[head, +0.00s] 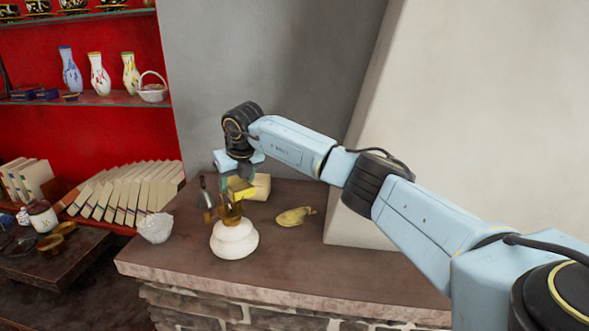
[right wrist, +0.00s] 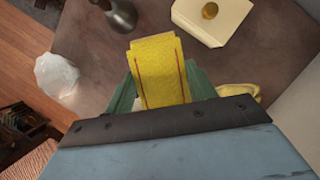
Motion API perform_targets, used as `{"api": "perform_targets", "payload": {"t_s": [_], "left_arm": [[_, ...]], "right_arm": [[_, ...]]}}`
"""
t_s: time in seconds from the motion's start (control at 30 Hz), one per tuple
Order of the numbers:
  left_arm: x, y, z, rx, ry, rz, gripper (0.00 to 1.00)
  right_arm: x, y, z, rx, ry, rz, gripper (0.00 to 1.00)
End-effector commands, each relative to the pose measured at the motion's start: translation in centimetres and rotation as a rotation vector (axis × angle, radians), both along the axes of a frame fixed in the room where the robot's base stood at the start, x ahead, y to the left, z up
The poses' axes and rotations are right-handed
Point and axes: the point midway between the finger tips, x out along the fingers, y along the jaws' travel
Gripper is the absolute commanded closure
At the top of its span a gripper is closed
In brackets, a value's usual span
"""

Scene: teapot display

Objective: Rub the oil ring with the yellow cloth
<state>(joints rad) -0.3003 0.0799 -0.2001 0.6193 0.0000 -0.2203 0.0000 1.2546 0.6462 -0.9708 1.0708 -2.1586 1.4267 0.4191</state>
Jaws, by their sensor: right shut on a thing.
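My right gripper (head: 238,183) is shut on the yellow cloth (head: 241,193), a folded block with red lines in the right wrist view (right wrist: 160,68). The gripper holds it over the stone counter (head: 300,274), just above or behind an amber-brown piece (head: 230,212) on top of a round white pot (head: 234,240). I cannot tell whether the cloth touches that piece. I cannot make out an oil ring on the bare counter; the cloth and gripper hide part of the surface. My left gripper is not in view.
A grey bottle (head: 206,199) stands left of the pot, a clear glass bowl (head: 155,228) further left. A cream block (head: 262,187) is behind, a yellow dish-like piece (head: 295,216) to the right. The counter's front right is clear. A white sloped wall (head: 470,120) rises behind.

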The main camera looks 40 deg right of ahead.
Motion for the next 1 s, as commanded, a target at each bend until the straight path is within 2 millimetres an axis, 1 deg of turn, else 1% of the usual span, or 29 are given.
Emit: {"api": "perform_targets", "payload": {"t_s": [0.03,0.1,0.2,0.33,0.4,0.5,0.6,0.7,0.87,1.0], "left_arm": [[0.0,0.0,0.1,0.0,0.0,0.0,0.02],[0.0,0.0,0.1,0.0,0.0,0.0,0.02],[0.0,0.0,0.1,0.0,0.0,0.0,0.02],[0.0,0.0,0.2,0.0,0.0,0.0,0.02],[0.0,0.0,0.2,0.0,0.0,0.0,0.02],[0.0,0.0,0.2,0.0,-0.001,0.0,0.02],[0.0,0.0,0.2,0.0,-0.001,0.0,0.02],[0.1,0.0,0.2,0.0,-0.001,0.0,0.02],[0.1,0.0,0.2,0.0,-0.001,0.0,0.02],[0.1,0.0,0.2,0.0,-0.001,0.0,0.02]], "right_arm": [[-0.4,-2.3,0.1,-0.001,0.0,-0.132,0.7],[-0.8,-4.8,0.3,-0.002,-0.001,-0.319,0.7],[-1.6,-7.7,0.3,-0.001,0.001,-0.581,0.7],[-2.7,-10.6,0.2,-0.001,0.002,-0.912,0.7],[-3.2,-11.7,0.1,-0.001,0.001,-1.073,0.7],[-4.0,-12.9,0.0,0.0,0.001,-1.261,0.7],[-4.6,-13.6,-0.1,0.001,0.002,-1.377,0.7],[-4.8,-13.8,-0.2,0.002,-0.001,-1.426,0.7],[-4.8,-13.8,-0.8,0.001,-0.001,-1.435,0.7],[-4.8,-13.8,-1.8,0.001,-0.001,-1.433,0.7]]}}
